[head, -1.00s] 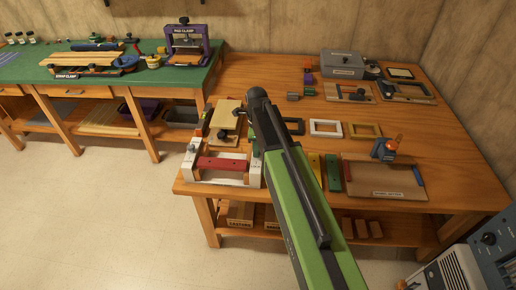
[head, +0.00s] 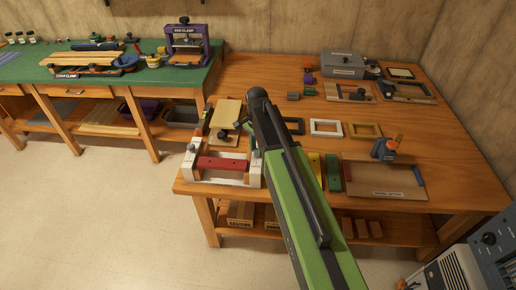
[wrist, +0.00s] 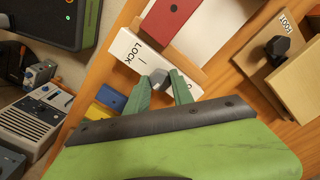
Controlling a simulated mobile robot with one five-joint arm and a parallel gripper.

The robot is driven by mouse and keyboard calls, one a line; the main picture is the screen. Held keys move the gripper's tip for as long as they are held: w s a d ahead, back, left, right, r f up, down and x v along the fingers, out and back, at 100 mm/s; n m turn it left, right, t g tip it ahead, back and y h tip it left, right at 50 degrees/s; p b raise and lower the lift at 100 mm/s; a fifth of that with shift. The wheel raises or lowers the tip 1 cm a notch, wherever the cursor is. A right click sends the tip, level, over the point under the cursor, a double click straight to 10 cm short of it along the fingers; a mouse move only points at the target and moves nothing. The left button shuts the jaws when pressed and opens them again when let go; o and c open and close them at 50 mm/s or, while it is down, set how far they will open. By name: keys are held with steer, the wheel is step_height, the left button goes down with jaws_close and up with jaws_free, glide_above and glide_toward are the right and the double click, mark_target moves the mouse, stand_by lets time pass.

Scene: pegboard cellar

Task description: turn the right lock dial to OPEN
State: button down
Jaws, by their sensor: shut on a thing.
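The right lock dial (wrist: 160,79) is a small grey knob on a white block (wrist: 127,50) marked LOCK. A second label is mostly covered by a finger, with only an O showing. In the wrist view my gripper (wrist: 161,84) is shut on the dial, one green finger on each side. In the head view the same block (head: 255,172) is at the right end of a fixture with a red bar (head: 224,163). The bar also shows in the wrist view (wrist: 168,22). My arm hides most of the dial and fingertips there. The left dial (head: 190,149) stands at the fixture's left end.
A wooden board with a black knob, marked FOOT (wrist: 290,60), lies close beside the fixture. Yellow and green blocks (head: 333,172) and a tray with a blue tool (head: 385,190) lie to the right. The table's front edge is near the fixture.

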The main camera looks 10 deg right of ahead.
steer(key=n, duration=0.5)
steer(key=shift+s+n, duration=0.15)
steer(key=shift+n, duration=0.15)
steer(key=n, duration=1.3)
steer(key=shift+d+n, duration=0.1)
steer(key=shift+n, duration=0.3)
steer(key=c, duration=1.1)
jaws_free()
